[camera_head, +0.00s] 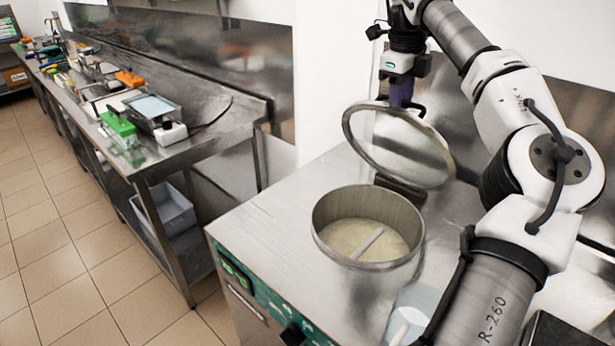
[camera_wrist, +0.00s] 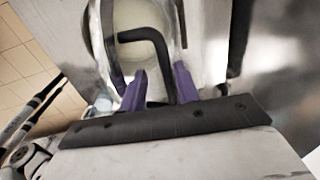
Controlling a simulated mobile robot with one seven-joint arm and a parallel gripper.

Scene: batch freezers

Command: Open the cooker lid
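The cooker lid (camera_head: 400,148), a round clear disc with a metal rim, stands tilted up over the back of the round cooker opening (camera_head: 368,228), which shows a pale content and a light bar inside. My gripper (camera_head: 401,92) is at the upper back side of the raised lid, partly hidden by it. In the wrist view, my gripper's two purple fingers (camera_wrist: 159,72) are apart. A bent black handle (camera_wrist: 150,36) on the lid reaches down between them, with gaps visible beside it. Whether a finger touches the lid or handle, I cannot tell.
The cooker's steel top (camera_head: 265,215) is clear to the left of the opening. A translucent container (camera_head: 412,312) stands at the front right, partly behind my arm. A steel workbench (camera_head: 190,150) with a scale (camera_head: 153,108) and several items stands at left.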

